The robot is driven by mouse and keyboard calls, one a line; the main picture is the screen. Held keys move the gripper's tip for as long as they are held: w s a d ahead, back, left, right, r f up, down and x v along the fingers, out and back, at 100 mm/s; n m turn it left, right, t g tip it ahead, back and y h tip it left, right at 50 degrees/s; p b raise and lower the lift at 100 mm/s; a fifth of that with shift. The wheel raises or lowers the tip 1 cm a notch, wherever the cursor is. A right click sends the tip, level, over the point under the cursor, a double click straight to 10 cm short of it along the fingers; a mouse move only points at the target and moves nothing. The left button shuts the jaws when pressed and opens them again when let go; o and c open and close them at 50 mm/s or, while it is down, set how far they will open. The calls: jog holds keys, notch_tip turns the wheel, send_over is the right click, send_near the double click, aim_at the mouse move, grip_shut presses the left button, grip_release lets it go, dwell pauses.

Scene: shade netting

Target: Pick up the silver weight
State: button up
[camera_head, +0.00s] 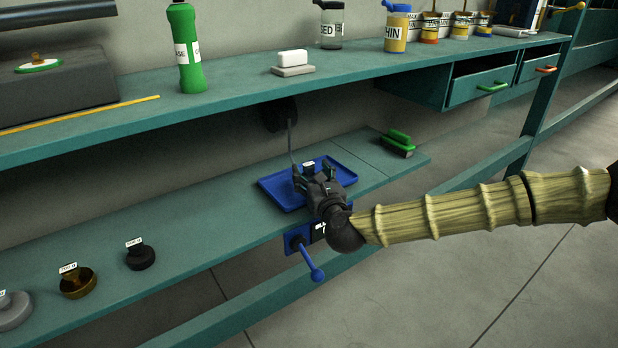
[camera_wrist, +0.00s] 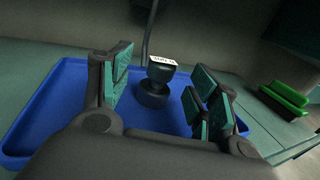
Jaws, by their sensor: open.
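A silver-grey weight (camera_head: 14,311) with a white label sits at the far left end of the lower shelf, cut by the picture edge. My gripper (camera_head: 314,174) is far to its right, over the blue tray (camera_head: 278,192). In the wrist view, my open gripper (camera_wrist: 168,84) has its two fingers apart, with a dark knobbed weight (camera_wrist: 154,94) standing upright in the tray, between or just beyond them. That weight bears a white label; its text is unreadable. No grip on it shows. In the head view my gripper hides most of it.
A brass weight (camera_head: 78,284) and a black weight (camera_head: 140,257) stand on the lower shelf (camera_head: 205,225). A green brush (camera_head: 398,144) lies right of the tray. The upper shelf (camera_head: 235,95) overhangs behind. A blue-handled lever (camera_head: 310,262) hangs at the shelf's front.

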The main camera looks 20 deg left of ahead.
jog(key=shift+x, duration=1.45)
jog(key=shift+d, duration=0.1)
jog(key=c, duration=1.3)
jog(key=shift+c, duration=0.2)
